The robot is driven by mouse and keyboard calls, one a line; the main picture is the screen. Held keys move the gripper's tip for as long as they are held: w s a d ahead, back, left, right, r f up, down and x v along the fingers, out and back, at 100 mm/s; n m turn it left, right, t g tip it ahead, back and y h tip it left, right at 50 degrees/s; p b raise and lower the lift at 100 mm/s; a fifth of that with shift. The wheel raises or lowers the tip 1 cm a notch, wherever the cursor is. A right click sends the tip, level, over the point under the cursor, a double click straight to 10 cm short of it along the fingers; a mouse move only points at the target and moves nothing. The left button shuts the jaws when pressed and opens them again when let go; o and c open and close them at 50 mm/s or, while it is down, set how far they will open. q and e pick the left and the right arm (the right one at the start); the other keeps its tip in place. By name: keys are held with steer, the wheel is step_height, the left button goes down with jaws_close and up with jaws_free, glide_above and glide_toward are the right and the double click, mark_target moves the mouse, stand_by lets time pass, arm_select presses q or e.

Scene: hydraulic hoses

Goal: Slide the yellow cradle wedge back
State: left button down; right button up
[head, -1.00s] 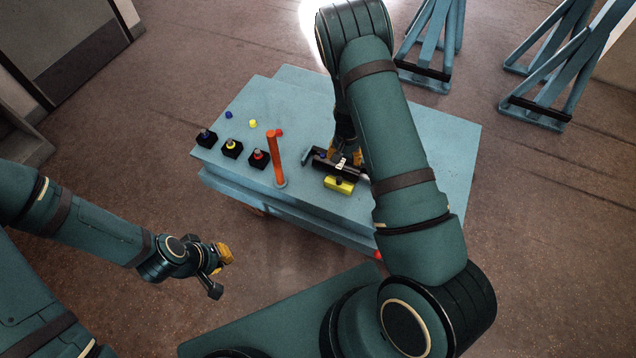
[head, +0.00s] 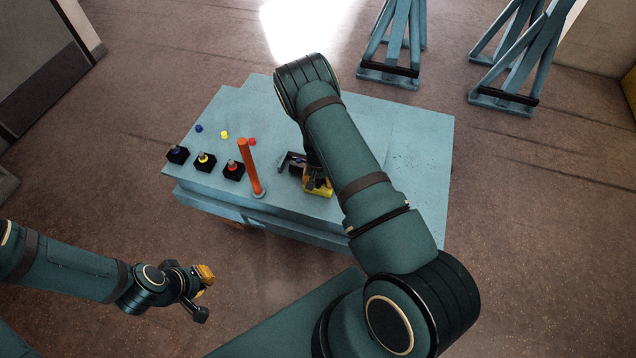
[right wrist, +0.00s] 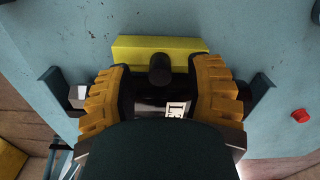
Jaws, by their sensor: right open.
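The yellow cradle wedge (right wrist: 130,50) is a bar with a dark round knob (right wrist: 160,69) at its near side in the right wrist view. In the head view the wedge (head: 323,193) shows partly, below my right gripper (head: 317,178). My right gripper (right wrist: 161,75) is open, with one orange finger on each side of the knob. I cannot tell whether either finger touches it. Dark cradle parts and a white label (right wrist: 176,110) show between the fingers. My left gripper (head: 203,285) hangs over the floor, away from the table; its jaw opening is unclear.
An orange-red post (head: 250,168) stands on the blue table (head: 415,140) left of the cradle. Black blocks with blue, yellow and red tops (head: 204,161) sit further left, with small coloured caps (head: 225,134) behind. The table's right side is clear. Blue trestles (head: 395,45) stand behind.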

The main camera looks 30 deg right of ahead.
steer(key=shift+f, duration=0.35)
jaws_close()
steer(key=shift+s+a, duration=0.95)
steer(key=shift+a, duration=0.15)
steer(key=shift+s+a, duration=0.9)
steer(key=shift+a, duration=0.2)
